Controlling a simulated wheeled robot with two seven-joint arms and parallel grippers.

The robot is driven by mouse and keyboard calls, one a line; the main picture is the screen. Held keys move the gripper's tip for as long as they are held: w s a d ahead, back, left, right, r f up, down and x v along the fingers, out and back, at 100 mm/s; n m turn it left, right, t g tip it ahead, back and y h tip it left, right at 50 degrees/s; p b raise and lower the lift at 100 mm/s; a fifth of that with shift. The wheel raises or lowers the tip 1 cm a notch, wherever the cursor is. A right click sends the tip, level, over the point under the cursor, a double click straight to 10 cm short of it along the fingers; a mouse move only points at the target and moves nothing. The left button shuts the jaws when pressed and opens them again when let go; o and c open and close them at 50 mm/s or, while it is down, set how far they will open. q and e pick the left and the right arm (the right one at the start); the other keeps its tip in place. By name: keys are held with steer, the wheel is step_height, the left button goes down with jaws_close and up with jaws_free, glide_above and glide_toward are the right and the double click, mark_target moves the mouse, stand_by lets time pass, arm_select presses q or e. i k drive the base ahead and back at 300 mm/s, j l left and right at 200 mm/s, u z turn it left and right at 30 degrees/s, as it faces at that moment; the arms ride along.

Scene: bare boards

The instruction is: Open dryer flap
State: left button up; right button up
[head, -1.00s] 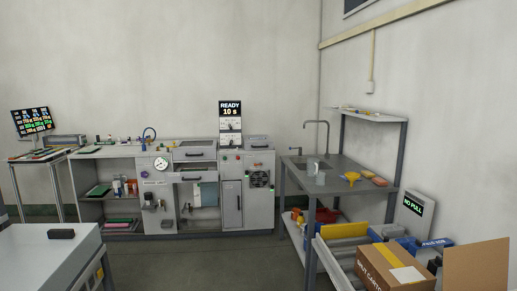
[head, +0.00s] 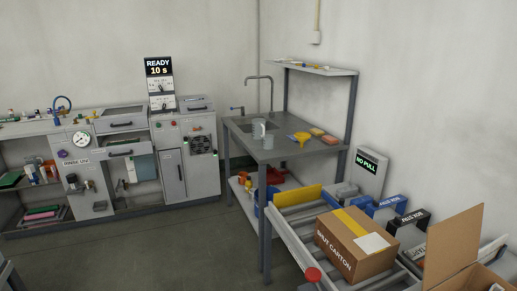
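A grey machine cabinet (head: 203,170) stands at the right end of the wall bench, with a round fan grille (head: 201,145) and a small green light. A lid with a dark handle (head: 197,107) lies closed on its top. I see no label reading dryer, so I cannot tell for sure which panel is the dryer flap. A tall narrow door (head: 173,176) beside the grille looks shut. A sign (head: 158,67) above reads READY 10 s. Neither of my grippers is in view.
A steel sink table (head: 285,150) with cups and a yellow funnel stands right of the machine. A roller conveyor with a brown carton (head: 357,243) fills the front right; a red button (head: 313,275) is at its near end. Open grey floor (head: 150,250) lies before the bench.

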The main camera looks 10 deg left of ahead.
mark_target(194, 104)
steer(key=i+j+u, duration=0.4)
steer(key=i, duration=0.6)
steer(key=i+u, duration=0.4)
steer(key=i, duration=0.6)
